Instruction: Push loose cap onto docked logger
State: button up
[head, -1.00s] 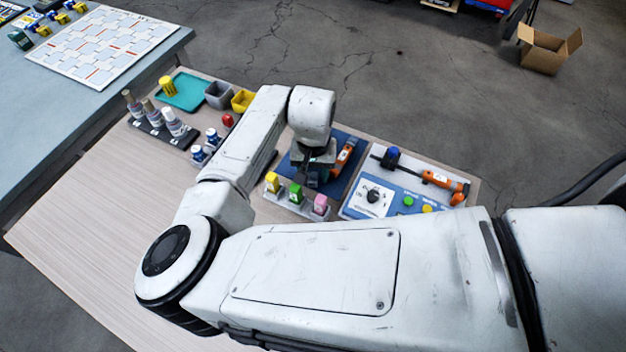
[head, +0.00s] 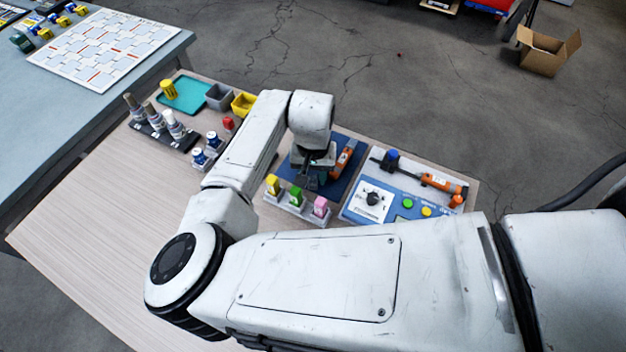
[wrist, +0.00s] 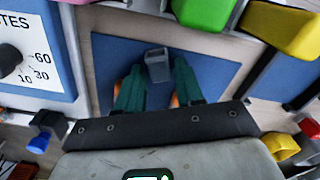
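My gripper (wrist: 158,75) is over the blue mat (wrist: 225,73). In the wrist view, its two dark green fingers stand apart with a small grey block (wrist: 157,64) between their tips, apparently gripped. I cannot tell whether this block is the loose cap. In the head view my gripper (head: 312,172) is partly covered by my wrist. An orange device (head: 344,157) with a pale label, possibly the logger, lies on the mat just right of my gripper. Orange bits show beside the fingers in the wrist view; what they belong to is hidden.
Yellow, green (head: 296,194) and pink pieces stand in a holder at the mat's near edge. A timer panel (head: 352,212) with another orange device (head: 440,182) lies to the right. Bottles (head: 172,125), a teal tray (head: 190,94) and bins are left. The near-left tabletop is clear.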

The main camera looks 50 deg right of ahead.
jog(key=c, duration=0.6)
jog(key=shift+o, duration=0.2)
jog(key=shift+r+p, duration=2.45)
jog(key=shift+r, duration=0.1)
